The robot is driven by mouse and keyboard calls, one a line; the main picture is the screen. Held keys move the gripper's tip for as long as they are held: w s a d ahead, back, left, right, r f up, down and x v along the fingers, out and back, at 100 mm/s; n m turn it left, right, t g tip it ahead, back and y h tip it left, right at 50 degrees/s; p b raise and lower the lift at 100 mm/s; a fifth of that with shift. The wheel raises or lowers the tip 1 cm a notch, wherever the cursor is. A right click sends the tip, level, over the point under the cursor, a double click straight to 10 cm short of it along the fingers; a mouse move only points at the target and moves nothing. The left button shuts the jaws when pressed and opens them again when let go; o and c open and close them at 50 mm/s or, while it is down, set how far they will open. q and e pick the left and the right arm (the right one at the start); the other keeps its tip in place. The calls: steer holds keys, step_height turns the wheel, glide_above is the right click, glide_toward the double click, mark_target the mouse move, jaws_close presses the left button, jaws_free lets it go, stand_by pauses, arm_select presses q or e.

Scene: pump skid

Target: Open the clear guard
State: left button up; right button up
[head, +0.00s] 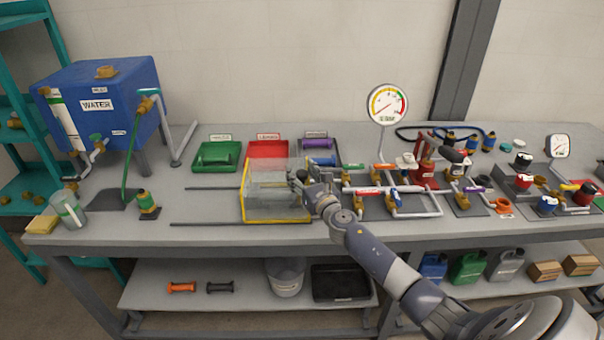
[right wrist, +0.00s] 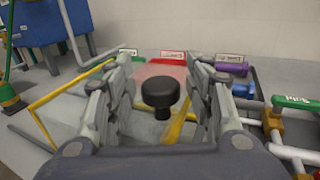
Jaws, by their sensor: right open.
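The clear guard (head: 262,212) is a see-through box with yellow edges, standing on the bench between two grey rails. Its yellow edge also shows in the right wrist view (right wrist: 66,87). A black round knob (right wrist: 160,93) shows on a short stem between the fingers of my right gripper (right wrist: 157,78). In the head view my right gripper (head: 308,184) is at the guard's right end. Its fingers are open on both sides of the knob, with gaps visible in the wrist view. My left gripper is not in view.
A blue water tank (head: 100,95) is at the left.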

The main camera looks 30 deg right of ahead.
mark_target(266, 184)
steer(key=shift+c, duration=0.5)
jaws_close()
steer(key=shift+w, duration=0.1)
steer(key=shift+w+a, duration=0.1)
steer(key=shift+a, duration=0.2)
steer(key=w+a, duration=0.1)
steer(key=a, duration=0.2)
steer(key=w+a, duration=0.4)
steer(key=a, duration=0.1)
steer(key=shift+w+a+f, duration=0.1)
steer(key=shift+a+f, duration=0.05)
steer(key=shift+a, duration=0.15)
steer(key=w+a+b, duration=0.3)
steer(key=w+a, duration=0.3)
steer(key=a, duration=0.4)
steer(key=shift+d+f, duration=0.1)
steer(key=shift+f, duration=0.05)
